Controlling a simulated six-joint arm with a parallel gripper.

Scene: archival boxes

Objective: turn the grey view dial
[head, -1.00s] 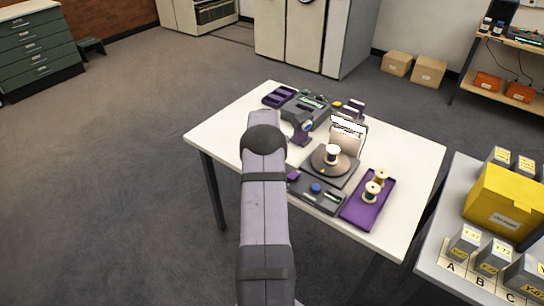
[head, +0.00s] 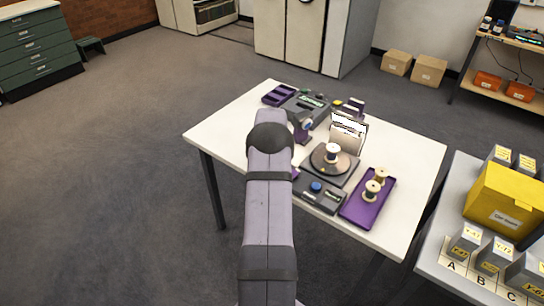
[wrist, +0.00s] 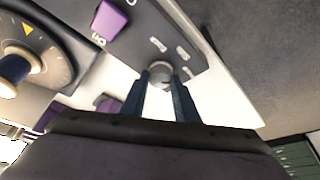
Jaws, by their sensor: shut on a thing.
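The grey view dial (wrist: 159,71) is a small round knob on a grey control panel (wrist: 150,22) in the wrist view. My gripper (wrist: 160,79) has its two dark blue fingers on either side of the dial and is shut on it. White marks lie on the panel just beyond the dial. In the head view my arm hides the dial and the gripper's fingers.
A purple block-like control (wrist: 110,19) sits on the panel. A turntable (wrist: 55,50) with a spool is on the left. In the head view, a purple tray (head: 352,214) with spools lies on the white table (head: 410,170).

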